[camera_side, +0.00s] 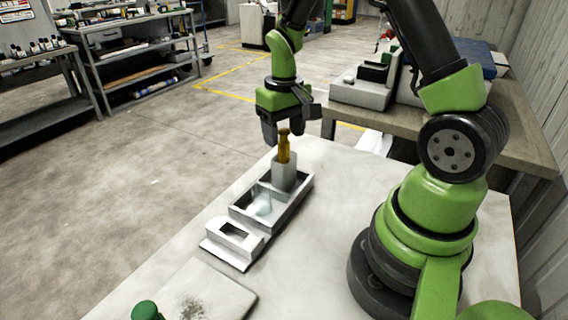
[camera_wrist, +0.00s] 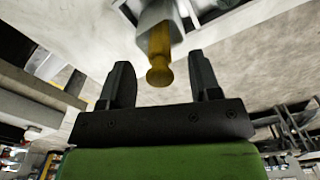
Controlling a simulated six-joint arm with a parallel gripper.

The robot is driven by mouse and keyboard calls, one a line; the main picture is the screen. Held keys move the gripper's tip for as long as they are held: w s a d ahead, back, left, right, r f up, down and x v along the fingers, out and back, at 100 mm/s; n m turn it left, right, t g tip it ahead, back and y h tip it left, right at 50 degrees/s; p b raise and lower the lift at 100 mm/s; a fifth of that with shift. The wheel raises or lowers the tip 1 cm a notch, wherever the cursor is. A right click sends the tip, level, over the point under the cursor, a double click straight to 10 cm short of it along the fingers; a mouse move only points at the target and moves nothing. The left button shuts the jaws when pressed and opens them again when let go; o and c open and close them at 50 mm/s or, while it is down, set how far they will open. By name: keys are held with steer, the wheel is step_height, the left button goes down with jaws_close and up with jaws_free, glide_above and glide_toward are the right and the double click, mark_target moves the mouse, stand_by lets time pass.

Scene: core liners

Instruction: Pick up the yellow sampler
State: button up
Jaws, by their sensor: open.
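The yellow sampler (camera_side: 283,146) stands upright in a pale grey square holder (camera_side: 284,172) at the far end of a grey tray; its lower part is hidden inside the holder. My gripper (camera_side: 285,135) is open and empty, with its fingers pointing down close to the sampler's top. In the wrist view the yellow sampler (camera_wrist: 159,56) shows its round knob between and just beyond the two open dark fingers of my gripper (camera_wrist: 161,72). I see no contact between the fingers and the sampler.
The grey tray (camera_side: 238,213) has compartments, one with something clear in it. A white block with a rectangular opening (camera_side: 238,238) is at its near end. A flat pale board (camera_side: 205,291) and a green-topped object (camera_side: 146,311) are nearer.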

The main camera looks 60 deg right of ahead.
steer(key=shift+f, duration=0.45)
steer(key=shift+c, duration=0.4)
jaws_close()
steer(key=shift+r, duration=0.15)
